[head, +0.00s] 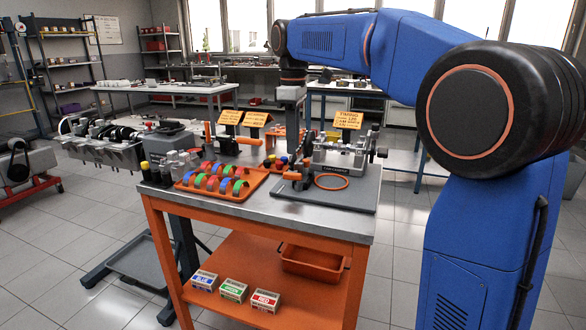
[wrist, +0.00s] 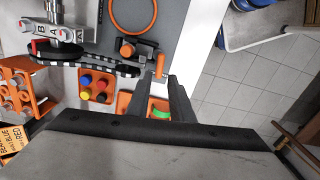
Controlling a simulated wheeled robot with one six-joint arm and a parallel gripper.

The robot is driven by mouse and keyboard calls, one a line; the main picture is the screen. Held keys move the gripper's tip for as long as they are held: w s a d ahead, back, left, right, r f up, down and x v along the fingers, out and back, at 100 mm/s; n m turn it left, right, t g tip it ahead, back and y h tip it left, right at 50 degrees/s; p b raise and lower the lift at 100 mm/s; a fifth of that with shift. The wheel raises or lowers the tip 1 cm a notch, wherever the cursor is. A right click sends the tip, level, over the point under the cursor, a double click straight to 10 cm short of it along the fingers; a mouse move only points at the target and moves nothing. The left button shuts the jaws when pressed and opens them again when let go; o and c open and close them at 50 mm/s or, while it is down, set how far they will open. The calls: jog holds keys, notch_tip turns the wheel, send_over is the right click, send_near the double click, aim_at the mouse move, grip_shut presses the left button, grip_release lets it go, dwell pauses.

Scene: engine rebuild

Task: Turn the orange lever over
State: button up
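In the wrist view, a small orange lever (wrist: 160,66) stands out near the fingertips, beside a dark round hub with an orange bar (wrist: 143,42). In the head view, what appears to be the same orange lever (head: 292,175) sits low at the left front of the dark mat. My gripper (wrist: 159,80) is open, its two dark fingers apart. The lever's end shows between and just beyond the fingertips; I cannot tell whether they touch it. My gripper's fingers are not clear in the head view.
An orange tray of coloured shells (head: 262,178) lies left of the lever. An orange ring (head: 331,182) and a metal rig (head: 342,153) are on the mat (head: 362,194). Capped bottles stand in an orange holder (wrist: 82,97). The bench's front edge is close, with open floor beyond.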

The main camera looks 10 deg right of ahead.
aim_at(293, 173)
notch_tip(293, 173, down, 8)
jog(key=shift+f, duration=0.1)
dwell(0.4)
grip_shut()
